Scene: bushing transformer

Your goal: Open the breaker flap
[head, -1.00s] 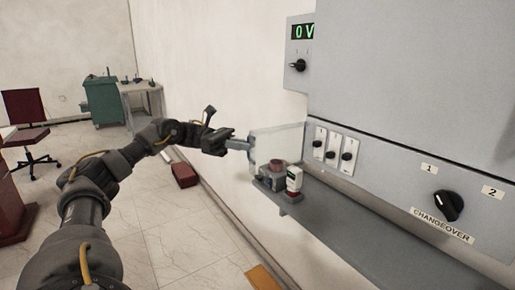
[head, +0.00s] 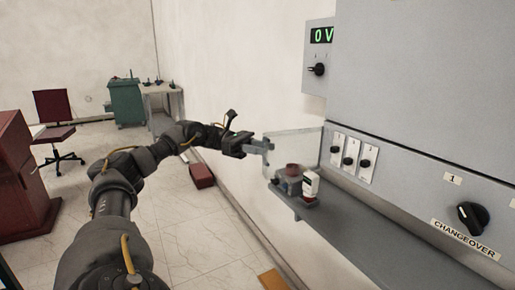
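The breaker flap (head: 300,146) is a clear, pale panel. It stands swung out to the left of the breakers, and the three black breaker knobs (head: 348,160) on white plates are uncovered. My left gripper (head: 268,145) reaches in from the left at the flap's outer left edge, its fingertips overlapping that edge in the picture. I cannot tell whether the fingers touch the flap or how far apart they are. My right gripper is not in view.
A grey shelf (head: 350,226) juts out below the breakers, with a small white-and-red device (head: 310,186) and a reddish-brown round item (head: 292,170) on it. The changeover knob (head: 472,217) is at the right. A red box (head: 201,175) lies on the floor by the wall.

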